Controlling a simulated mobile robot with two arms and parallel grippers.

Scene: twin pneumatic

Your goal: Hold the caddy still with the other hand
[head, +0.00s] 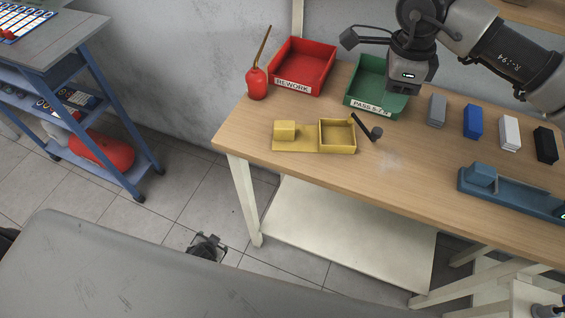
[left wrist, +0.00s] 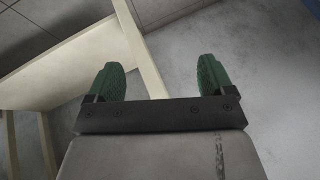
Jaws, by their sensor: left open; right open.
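A yellow piece that looks like the caddy (head: 308,146) sits near the table's front left edge in the head view. It has a raised block at its left end and an open square box at its right end. My right gripper (head: 407,84) is above the green tray, behind and to the right of the caddy and apart from it. Its fingers are mostly hidden in the head view. My left gripper (left wrist: 160,78) shows in the left wrist view with its two green-padded fingers wide apart and nothing between them. The caddy is not in that view.
A black knobbed rod (head: 366,127) is at the caddy's right edge. A red tray (head: 302,66), a green tray (head: 366,88) and a red oil can (head: 257,84) stand behind. Several small blocks and a blue fixture (head: 520,192) are at the right. A table leg (left wrist: 142,50) is below my left gripper.

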